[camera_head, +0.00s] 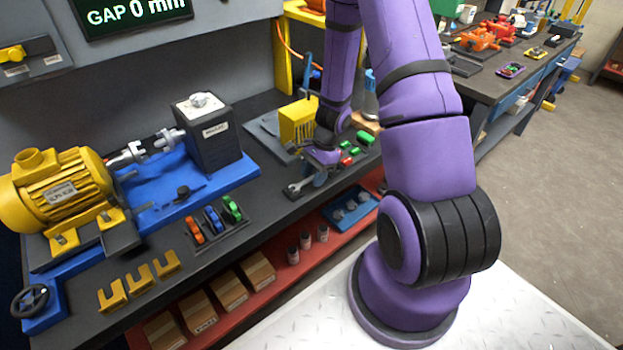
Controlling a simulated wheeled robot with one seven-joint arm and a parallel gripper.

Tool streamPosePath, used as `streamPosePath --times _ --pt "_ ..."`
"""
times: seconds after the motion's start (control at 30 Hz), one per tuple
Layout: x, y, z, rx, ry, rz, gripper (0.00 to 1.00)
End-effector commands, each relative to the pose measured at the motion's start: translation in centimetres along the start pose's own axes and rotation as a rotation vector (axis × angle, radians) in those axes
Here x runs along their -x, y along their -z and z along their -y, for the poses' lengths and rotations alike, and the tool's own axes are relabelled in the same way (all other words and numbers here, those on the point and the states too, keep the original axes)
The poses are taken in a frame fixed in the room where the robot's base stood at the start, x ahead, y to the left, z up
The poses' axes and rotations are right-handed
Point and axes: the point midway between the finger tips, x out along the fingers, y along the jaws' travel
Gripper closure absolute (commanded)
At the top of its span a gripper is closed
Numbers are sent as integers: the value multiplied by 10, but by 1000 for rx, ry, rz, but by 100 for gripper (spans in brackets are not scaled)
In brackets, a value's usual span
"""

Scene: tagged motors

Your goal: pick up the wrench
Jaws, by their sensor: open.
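The wrench (294,188) is a grey metal tool lying on the dark bench top near its front edge. Its open jaw end shows at the left, and the rest of it is partly hidden by my gripper. My gripper (316,181) is low over the bench at the wrench, with its fingers pointing down. It is open. The frame is too small to tell whether the fingers touch the wrench or are only around it.
Green and red parts (348,155) lie just right of my gripper. A yellow block (298,122) stands behind it.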

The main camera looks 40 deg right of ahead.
Motion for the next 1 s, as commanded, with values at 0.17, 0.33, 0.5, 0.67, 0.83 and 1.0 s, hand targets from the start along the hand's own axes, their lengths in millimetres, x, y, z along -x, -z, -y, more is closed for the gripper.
streamPosePath --times 0.17,0.33,0.5,0.67,0.83,1.0 --pt "0 0 0 0 0 0 56" --pt "0 0 0 0 0 0 86" --pt "0 0 0 0 0 0 100" --pt "0 0 0 0 0 0 100" --pt "2 -1 0 0 1 -1 100" --pt "9 -3 -1 0 0 0 100"
